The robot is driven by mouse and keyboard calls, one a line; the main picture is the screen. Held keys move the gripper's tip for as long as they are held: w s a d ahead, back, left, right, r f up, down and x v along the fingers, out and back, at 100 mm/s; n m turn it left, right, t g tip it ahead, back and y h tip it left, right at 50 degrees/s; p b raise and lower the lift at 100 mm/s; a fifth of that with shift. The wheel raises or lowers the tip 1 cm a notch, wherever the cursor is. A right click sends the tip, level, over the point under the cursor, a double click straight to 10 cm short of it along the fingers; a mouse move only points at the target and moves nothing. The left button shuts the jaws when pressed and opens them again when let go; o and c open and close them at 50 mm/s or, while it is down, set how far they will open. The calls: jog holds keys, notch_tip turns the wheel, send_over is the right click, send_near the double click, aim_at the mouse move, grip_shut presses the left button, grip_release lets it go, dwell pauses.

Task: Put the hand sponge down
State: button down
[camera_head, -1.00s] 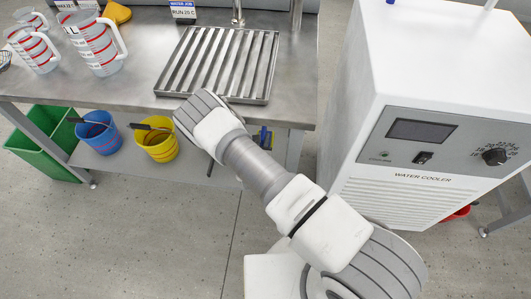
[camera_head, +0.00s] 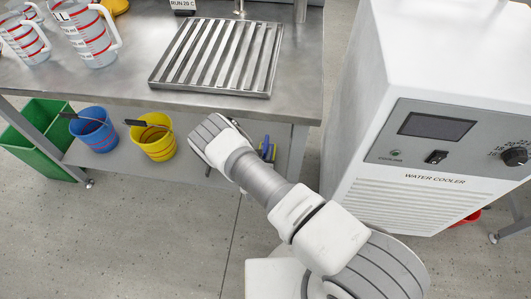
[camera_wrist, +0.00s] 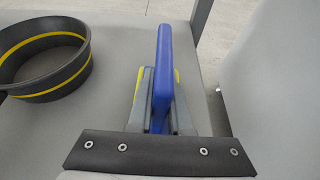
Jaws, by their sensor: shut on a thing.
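The hand sponge (camera_wrist: 165,75) shows in the wrist view as an upright blue slab with yellow edges beside it. My gripper (camera_wrist: 157,95) is shut on it, with a grey finger on each side. In the head view a blue and yellow part of the hand sponge (camera_head: 267,149) shows just right of my wrist, below the worktop's front edge. My fingers are hidden behind the arm there. The light grey lower shelf (camera_wrist: 110,28) lies beneath the sponge in the wrist view. I cannot tell whether the sponge touches it.
A dark round container with a yellow stripe (camera_wrist: 45,88) stands left of the sponge. Yellow (camera_head: 152,142) and blue (camera_head: 96,132) buckets stand on the shelf. The worktop (camera_head: 120,65) overhangs it. A water cooler (camera_head: 430,150) stands to the right.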

jog(key=shift+r, duration=0.1)
jog(key=shift+f, duration=0.2)
jog(key=c, duration=0.8)
grip_release()
jog(key=shift+c, duration=0.2)
jog(key=shift+r, duration=0.1)
